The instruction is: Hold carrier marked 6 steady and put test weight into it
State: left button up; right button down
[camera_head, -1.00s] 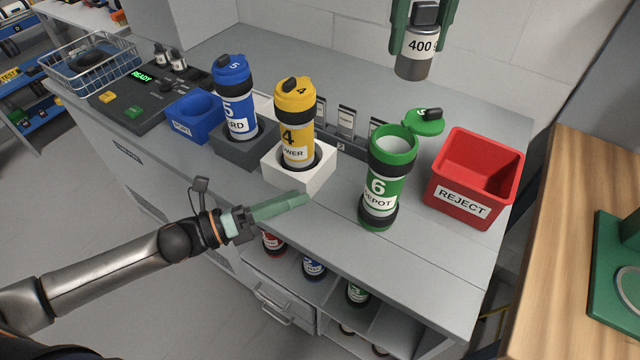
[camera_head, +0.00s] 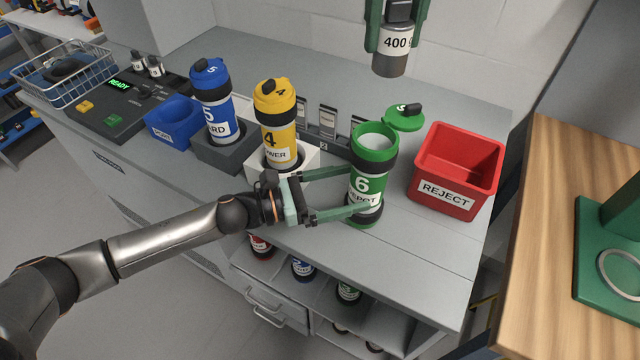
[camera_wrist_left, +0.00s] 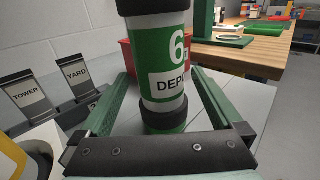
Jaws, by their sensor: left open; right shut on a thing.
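The carrier marked 6 (camera_head: 367,180) is a green and white tube with black bands, upright on the grey counter. Its green lid (camera_head: 403,118) is swung open at the back right, so the mouth is uncovered. My left gripper (camera_head: 360,192) is open, with its green fingers on either side of the carrier; I cannot tell whether they touch it. The carrier (camera_wrist_left: 160,75) stands between the fingers in the left wrist view. My right gripper (camera_head: 398,30) is shut on the test weight (camera_head: 394,55), a grey cylinder labelled 400, above and behind the carrier.
A red REJECT bin (camera_head: 457,172) stands right of the carrier. The yellow carrier 4 (camera_head: 277,125) and blue carrier 5 (camera_head: 213,105) stand in holders to the left. A blue bin (camera_head: 172,120) and a control panel (camera_head: 120,100) are farther left.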

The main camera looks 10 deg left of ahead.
aim_at(353, 187)
pick_arm(q)
jog(key=shift+x, duration=2.15)
jog(key=c, duration=1.5)
pick_arm(e)
notch_tip(353, 187, down, 10)
jog(key=shift+f, duration=0.2)
